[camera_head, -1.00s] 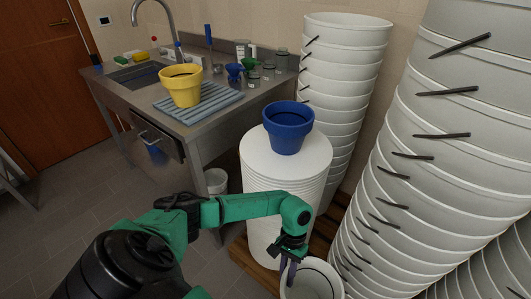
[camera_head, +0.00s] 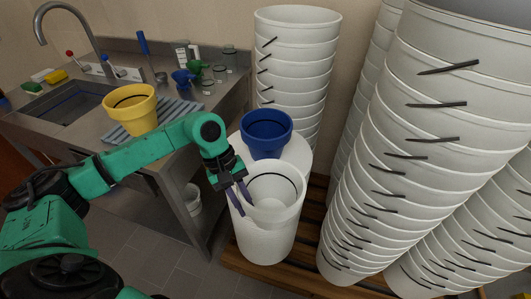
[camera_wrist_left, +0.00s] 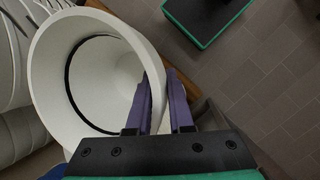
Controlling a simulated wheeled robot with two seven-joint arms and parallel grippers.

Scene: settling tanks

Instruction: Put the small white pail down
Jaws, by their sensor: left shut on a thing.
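In the left wrist view the pail (camera_wrist_left: 125,75) fills the left side, with a dark ring inside. My left gripper (camera_wrist_left: 164,100) is shut on its rim, one purple finger on each side of the wall. The pail hides part of the stack; I cannot tell whether its underside touches anything. My right gripper is not in view.
Tall white bucket stacks (camera_head: 400,150) rise at right and behind (camera_head: 290,60). A yellow pot (camera_head: 132,112) stands on a ribbed mat (camera_head: 180,112) by the sink. A wooden pallet (camera_head: 310,262) lies below.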

